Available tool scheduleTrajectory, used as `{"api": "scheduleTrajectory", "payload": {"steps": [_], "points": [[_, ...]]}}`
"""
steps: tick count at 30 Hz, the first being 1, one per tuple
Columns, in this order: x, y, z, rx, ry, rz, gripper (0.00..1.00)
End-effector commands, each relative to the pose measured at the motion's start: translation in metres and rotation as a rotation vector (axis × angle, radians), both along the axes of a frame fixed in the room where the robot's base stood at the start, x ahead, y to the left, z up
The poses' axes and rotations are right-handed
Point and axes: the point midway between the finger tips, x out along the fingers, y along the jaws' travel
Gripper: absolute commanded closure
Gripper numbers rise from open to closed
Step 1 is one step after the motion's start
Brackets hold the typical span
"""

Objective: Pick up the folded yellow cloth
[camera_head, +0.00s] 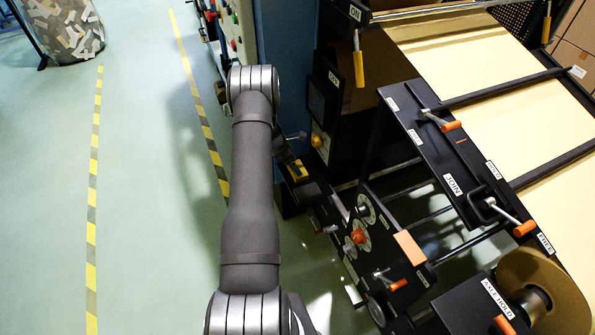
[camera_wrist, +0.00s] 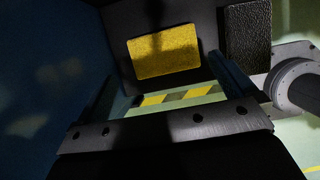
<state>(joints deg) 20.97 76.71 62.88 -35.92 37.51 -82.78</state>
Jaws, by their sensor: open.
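The folded yellow cloth (camera_wrist: 165,52) shows in the wrist view as a flat, roughly rectangular textured patch on a dark surface. Part of it is in shadow. My gripper (camera_wrist: 161,62) is open, with one dark finger to the left and one to the right of the cloth in that view. Nothing is held between the fingers, and I cannot tell how far their tips are from the cloth. In the head view a small yellow patch (camera_head: 298,170), likely the cloth, shows just right of my arm, on a dark ledge of the machine. My gripper is mostly hidden there.
A dark textured block (camera_wrist: 249,35) is close to the right of the cloth. A blue cabinet (camera_head: 284,60) and the black machine with orange handles (camera_head: 408,247) crowd the right. Open green floor (camera_head: 140,200) with striped yellow tape lies left.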

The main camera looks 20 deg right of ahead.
Motion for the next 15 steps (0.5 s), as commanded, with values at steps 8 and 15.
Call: {"api": "scheduleTrajectory", "payload": {"steps": [8,15], "points": [[-0.004,-0.013,-0.033,0.001,0.002,-0.003,0.0],[-0.003,-0.019,-0.048,0.0,-0.001,-0.001,0.0]]}}
